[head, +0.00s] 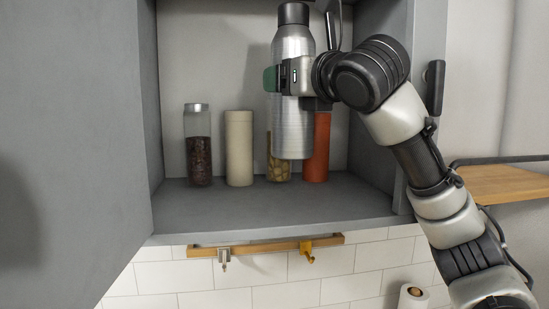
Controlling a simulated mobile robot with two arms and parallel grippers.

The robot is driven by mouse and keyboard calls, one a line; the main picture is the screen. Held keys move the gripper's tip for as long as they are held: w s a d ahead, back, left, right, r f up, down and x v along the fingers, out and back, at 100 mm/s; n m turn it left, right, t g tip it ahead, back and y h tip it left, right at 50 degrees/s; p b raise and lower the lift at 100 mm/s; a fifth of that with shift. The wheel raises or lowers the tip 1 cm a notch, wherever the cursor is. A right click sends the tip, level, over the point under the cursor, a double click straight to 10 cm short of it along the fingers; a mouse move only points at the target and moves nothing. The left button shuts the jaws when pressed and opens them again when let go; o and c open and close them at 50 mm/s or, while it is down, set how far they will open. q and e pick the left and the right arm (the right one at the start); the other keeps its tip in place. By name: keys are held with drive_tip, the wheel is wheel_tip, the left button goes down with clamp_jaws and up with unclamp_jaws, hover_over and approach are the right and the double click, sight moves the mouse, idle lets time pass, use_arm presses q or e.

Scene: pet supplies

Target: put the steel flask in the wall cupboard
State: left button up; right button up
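The steel flask (292,122) is a tall brushed-metal bottle with a black cap, upright in the head view. My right gripper (284,78), whose arm comes in from the right, is shut around the flask's upper body. The flask appears held above the cupboard floor, in front of the items inside. The wall cupboard (257,203) is grey and open, with its door (68,130) swung out to the left. My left gripper is not in view.
Inside stand a dark-filled glass jar (198,150), a cream cylinder (239,148), a partly hidden jar (278,168) and an orange cylinder (317,150). Floor in front of them is bare. A hook rail (265,247) hangs below; a wooden shelf (505,183) is at right.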

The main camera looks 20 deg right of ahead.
sight(307, 129)
drive_tip(key=f, duration=0.2)
drive_tip(key=s+d+f, duration=0.1)
drive_tip(key=shift+f, duration=0.25)
drive_tip(key=f, duration=0.1)
drive_tip(key=f+p, duration=0.1)
drive_tip(key=f, duration=0.2)
drive_tip(key=shift+w+a+f, duration=0.1)
drive_tip(key=shift+w+a, duration=0.2)
drive_tip(key=shift+w, duration=0.1)
drive_tip(key=shift+s, duration=0.1)
drive_tip(key=shift+s+d, duration=0.1)
drive_tip(key=shift+d, duration=0.1)
drive_tip(key=shift+f, duration=0.1)
drive_tip(key=o, duration=1.1)
drive_tip(key=shift+a+f, duration=0.1)
drive_tip(key=shift+a, duration=0.05)
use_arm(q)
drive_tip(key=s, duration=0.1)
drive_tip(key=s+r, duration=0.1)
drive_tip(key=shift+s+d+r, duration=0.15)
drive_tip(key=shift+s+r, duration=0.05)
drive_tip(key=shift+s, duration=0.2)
